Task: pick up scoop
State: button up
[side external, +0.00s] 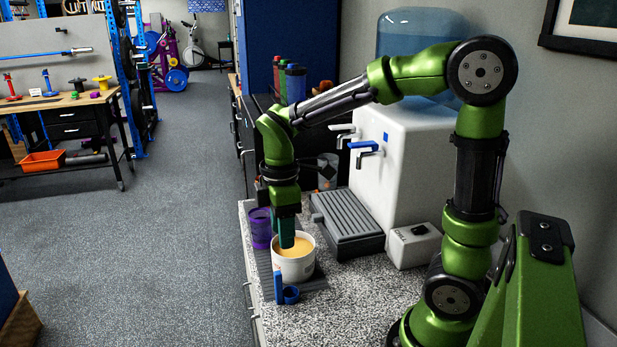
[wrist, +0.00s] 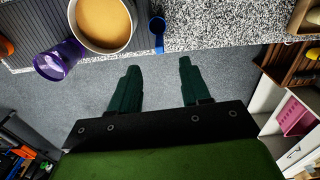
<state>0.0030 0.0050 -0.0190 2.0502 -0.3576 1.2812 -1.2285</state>
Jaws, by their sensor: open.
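The small blue scoop (side external: 291,294) lies on the counter at the front of a dark ribbed mat, beside a white tub, its handle seeming to point up in the side view. In the wrist view the scoop (wrist: 157,34) is just right of the tub, near the counter edge. My gripper (side external: 287,240) points down with its dark green fingers apart and empty. In the side view it overlaps the tub. In the wrist view the fingers (wrist: 159,66) appear over the floor past the counter edge, apart from the scoop.
The white tub (side external: 294,268) holds tan powder. A purple cup (side external: 261,228) stands behind it on the ribbed mat (side external: 264,272). A grey drip tray (side external: 346,224) and a white water dispenser (side external: 402,160) stand to the right. The speckled counter (side external: 350,300) is clear in front.

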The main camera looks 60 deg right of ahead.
send_over(282, 294)
notch_tip(282, 294, down, 9)
jog(key=shift+w+d+f, duration=0.1)
jog(key=shift+d+f, duration=0.1)
jog(key=shift+f, duration=1.3)
jog(key=shift+w+d+f, duration=0.1)
jog(key=shift+d+f, duration=0.05)
jog(key=shift+f, duration=1.3)
grip_shut()
